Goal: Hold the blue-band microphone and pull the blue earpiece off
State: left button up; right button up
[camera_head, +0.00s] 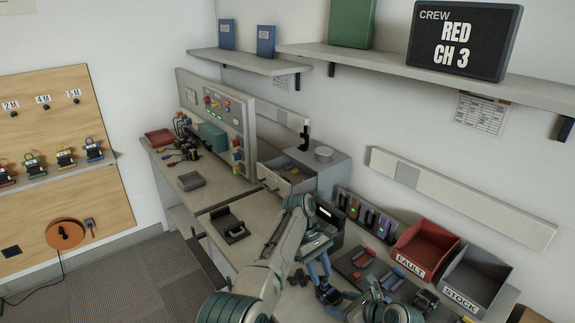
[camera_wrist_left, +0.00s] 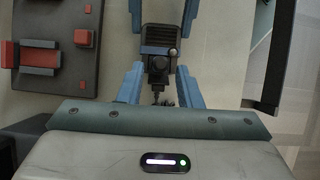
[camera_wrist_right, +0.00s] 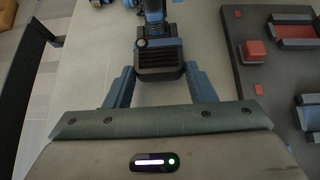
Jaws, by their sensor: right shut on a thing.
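The microphone is a dark block with a ribbed face (camera_wrist_right: 158,60) and a round knob, seen between the two grippers over the bench. It also shows in the left wrist view (camera_wrist_left: 158,42). My right gripper (camera_wrist_right: 160,75) is shut on its ribbed end. My left gripper (camera_wrist_left: 159,72) is open, its fingers apart on both sides of the narrow dark end. A blue part (camera_wrist_right: 153,12) shows at the top of the right wrist view; I cannot tell whether it is the earpiece. In the head view, my left gripper (camera_head: 317,270) is just above my right gripper (camera_head: 330,292).
A dark tray with red blocks (camera_head: 350,262) lies beside the grippers. A red FAULT bin (camera_head: 425,240), a grey STOCK bin (camera_head: 482,268) and a rack of coloured radios (camera_head: 362,212) stand behind. An open drawer (camera_head: 285,185) and a black cradle (camera_head: 232,228) are farther left.

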pick_arm(q)
jog(key=shift+x, duration=0.9)
jog(key=shift+c, duration=0.4)
grip_shut()
